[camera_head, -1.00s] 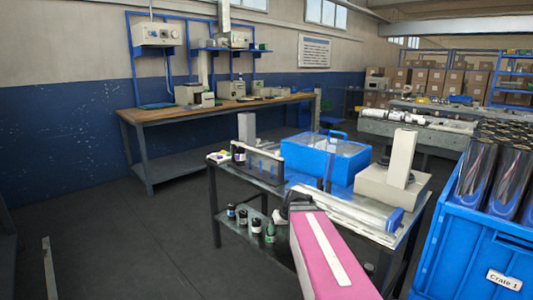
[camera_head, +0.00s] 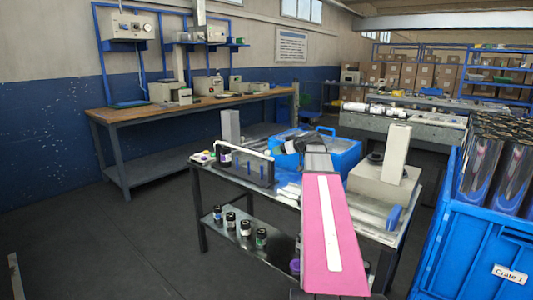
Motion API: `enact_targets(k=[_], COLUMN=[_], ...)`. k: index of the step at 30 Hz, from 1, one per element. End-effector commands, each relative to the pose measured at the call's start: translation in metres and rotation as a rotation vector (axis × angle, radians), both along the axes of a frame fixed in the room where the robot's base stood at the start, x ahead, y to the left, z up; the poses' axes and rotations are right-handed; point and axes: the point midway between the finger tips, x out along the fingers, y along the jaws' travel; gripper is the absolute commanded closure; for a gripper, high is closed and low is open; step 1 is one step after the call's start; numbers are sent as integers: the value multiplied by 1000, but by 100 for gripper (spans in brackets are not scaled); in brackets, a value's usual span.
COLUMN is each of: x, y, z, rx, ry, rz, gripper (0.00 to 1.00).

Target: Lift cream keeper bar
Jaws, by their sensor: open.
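I cannot pick out a cream keeper bar for certain. A cream upright block (camera_head: 396,150) stands on a wider cream base (camera_head: 383,186) at the right of a metal cart (camera_head: 228,184). My gripper (camera_head: 298,143), dark and small at the far end of my pink arm, is over or in front of a blue box (camera_head: 346,157) on the cart. Its fingers are hard to make out, and no held thing shows. My arm hides part of the cart top.
A blue crate (camera_head: 485,245) of dark rolls stands close at the right. Small dark bottles (camera_head: 245,228) sit on the cart's lower shelf. A rack with blue pegs (camera_head: 245,168) is at the cart's left. A wooden bench (camera_head: 200,102) lines the wall. The floor at left is clear.

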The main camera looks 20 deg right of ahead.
Motion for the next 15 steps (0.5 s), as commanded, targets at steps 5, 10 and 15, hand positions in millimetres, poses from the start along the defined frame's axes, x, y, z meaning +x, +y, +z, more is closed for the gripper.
enact_targets(k=[5,10,15], x=[28,49,62], y=[17,31,41], z=[-14,-24,-31], rx=[0,0,1], ry=[3,2,3], rz=[1,1,0], gripper=[45,45,45])
